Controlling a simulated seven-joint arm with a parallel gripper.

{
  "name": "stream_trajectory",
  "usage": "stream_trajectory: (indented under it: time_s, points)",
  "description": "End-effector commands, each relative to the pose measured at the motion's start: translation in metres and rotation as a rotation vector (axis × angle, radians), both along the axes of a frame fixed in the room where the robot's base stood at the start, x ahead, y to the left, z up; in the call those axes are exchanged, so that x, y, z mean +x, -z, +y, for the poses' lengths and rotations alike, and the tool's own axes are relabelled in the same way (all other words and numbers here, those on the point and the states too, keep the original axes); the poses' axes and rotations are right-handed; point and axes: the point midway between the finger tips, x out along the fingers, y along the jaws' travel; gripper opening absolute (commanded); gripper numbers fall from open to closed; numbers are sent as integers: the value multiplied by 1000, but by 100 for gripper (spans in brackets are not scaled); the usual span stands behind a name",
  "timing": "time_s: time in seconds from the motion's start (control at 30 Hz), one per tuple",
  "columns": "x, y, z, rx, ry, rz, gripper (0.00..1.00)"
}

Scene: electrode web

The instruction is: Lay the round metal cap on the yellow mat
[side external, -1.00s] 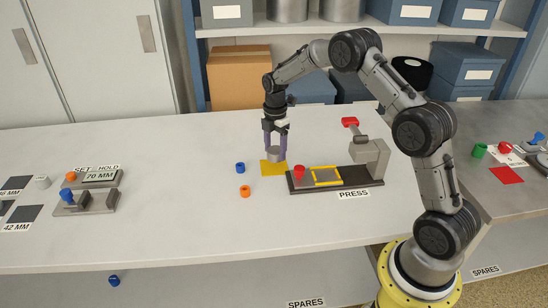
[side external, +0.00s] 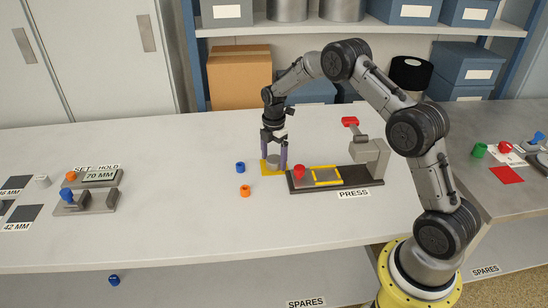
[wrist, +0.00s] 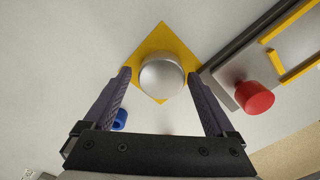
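The round metal cap (side external: 273,160) is a grey, round-topped piece on the yellow mat (side external: 271,171). In the wrist view the cap (wrist: 162,76) covers the middle of the diamond-shaped mat (wrist: 161,39), whose corners show around it. My gripper (side external: 274,166) is open, with its purple fingers on either side of the cap. In the wrist view my gripper (wrist: 160,72) shows a gap between each fingertip and the cap. The cap's underside is hidden, but it appears to rest on the mat.
The press (side external: 368,160) with its dark base stands right beside the mat. A blue piece (side external: 240,167) and an orange piece (side external: 245,190) lie left of the mat.

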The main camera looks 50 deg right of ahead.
Motion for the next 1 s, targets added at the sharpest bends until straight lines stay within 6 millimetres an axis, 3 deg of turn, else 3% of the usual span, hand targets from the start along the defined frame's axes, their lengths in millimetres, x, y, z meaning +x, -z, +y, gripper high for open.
stream_trajectory:
  time_s: [0.33, 0.8, 1.0]
  points:
    - [-2, -9, 0, 1, 0, 6, 97]
    - [-1, -98, 0, 0, 0, 2, 97]
    - [-1, -119, 0, 0, 0, 3, 97]
